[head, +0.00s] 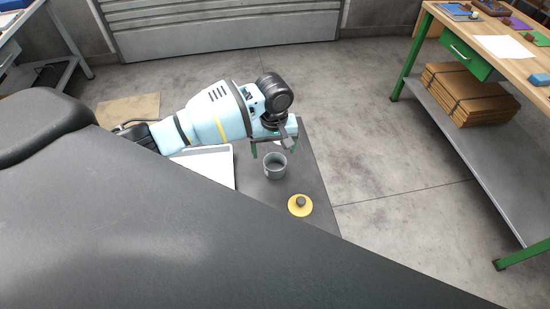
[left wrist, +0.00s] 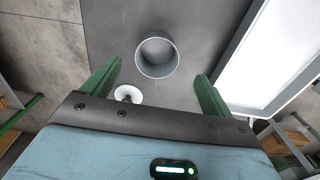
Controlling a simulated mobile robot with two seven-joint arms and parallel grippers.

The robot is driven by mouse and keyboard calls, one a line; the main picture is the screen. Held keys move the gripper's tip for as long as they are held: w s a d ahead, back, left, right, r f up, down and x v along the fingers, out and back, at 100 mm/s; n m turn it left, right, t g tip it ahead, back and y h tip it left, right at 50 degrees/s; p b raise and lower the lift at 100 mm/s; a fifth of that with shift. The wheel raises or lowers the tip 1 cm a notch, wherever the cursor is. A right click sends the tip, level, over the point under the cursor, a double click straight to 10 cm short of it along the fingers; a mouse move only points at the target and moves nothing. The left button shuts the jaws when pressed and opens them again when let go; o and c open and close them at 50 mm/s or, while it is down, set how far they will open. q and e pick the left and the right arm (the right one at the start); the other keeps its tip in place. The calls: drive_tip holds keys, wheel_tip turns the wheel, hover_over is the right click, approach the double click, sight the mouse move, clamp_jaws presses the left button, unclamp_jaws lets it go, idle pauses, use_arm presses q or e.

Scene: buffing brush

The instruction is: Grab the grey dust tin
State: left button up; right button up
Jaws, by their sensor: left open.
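The grey dust tin (head: 275,167) is an open-topped round can standing upright on the dark mat or tabletop; in the left wrist view (left wrist: 157,71) I look down into it, and it appears empty. My left gripper (head: 272,152) is just behind the tin in the head view, with its green fingers apart. My right gripper is in neither view.
A yellow disc with a dark knob (head: 300,206) lies in front of the tin, to the right. A white-topped tray (head: 223,168) lies left of it. A small white round object (left wrist: 128,94) sits near one finger. A workbench (head: 519,67) stands at the right.

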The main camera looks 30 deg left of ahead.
sight(275, 163)
use_arm(q)
drive_tip(key=shift+s+d+f, duration=0.1)
drive_tip(key=shift+s+f, duration=0.15)
drive_tip(key=shift+f, duration=0.75)
drive_tip(key=shift+w+f+b, duration=0.2)
drive_tip(key=shift+f, duration=0.75)
drive_tip(key=shift+w+f+b, duration=0.15)
drive_tip(key=shift+f+b, duration=0.05)
drive_tip(key=shift+f, duration=0.8)
drive_tip(key=shift+w+f+b, duration=0.2)
drive_tip(key=shift+f, duration=0.75)
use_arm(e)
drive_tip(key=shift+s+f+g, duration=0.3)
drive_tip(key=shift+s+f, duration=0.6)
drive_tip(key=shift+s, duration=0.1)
use_arm(q)
drive_tip(key=c, duration=1.2)
